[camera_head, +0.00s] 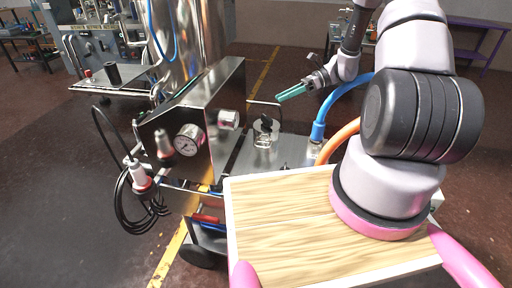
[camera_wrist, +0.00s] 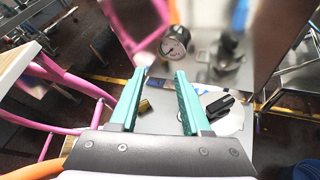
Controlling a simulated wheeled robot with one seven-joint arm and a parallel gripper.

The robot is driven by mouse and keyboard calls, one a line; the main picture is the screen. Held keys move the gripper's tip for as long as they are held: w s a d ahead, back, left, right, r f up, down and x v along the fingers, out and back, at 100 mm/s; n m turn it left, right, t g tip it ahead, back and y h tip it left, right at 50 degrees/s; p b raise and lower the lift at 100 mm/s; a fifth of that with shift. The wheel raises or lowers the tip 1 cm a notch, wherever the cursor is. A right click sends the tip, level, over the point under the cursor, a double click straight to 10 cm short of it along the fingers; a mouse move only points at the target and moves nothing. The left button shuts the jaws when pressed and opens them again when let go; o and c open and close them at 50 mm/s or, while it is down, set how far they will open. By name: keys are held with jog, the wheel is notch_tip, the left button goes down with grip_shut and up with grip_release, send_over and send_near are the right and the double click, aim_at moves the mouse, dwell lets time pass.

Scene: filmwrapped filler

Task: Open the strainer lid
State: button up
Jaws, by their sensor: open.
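The likely strainer lid is a small metal fitting with a black knob (camera_head: 265,124) on the steel deck of the cart. In the wrist view a pale round disc (camera_wrist: 232,122) with a black handle (camera_wrist: 218,106) lies right of my fingers; it appears to be the same lid, seen from above. My gripper (camera_head: 293,92) has teal fingers and is above and to the right of the fitting in the head view, apart from it. In the wrist view the fingers (camera_wrist: 160,75) are spread with nothing between the tips. The right finger partly covers the disc's left edge.
A blue hose (camera_head: 326,112) and an orange hose (camera_head: 342,138) run at the right. A coiled black cable (camera_head: 135,200) hangs at the left.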

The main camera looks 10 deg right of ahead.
notch_tip(320, 180, down, 12)
jog(key=m+t+y, duration=0.3)
jog(key=m, duration=0.3)
jog(key=m+t, duration=0.4)
jog(key=m, duration=0.2)
send_near(258, 147)
jog(key=shift+w+f, duration=0.3)
jog(key=shift+m, duration=0.3)
jog(key=x, duration=1)
jog(key=shift+w+a+r, duration=0.1)
jog(key=shift+w+a, duration=0.1)
jog(key=shift+a, duration=0.1)
grip_shut()
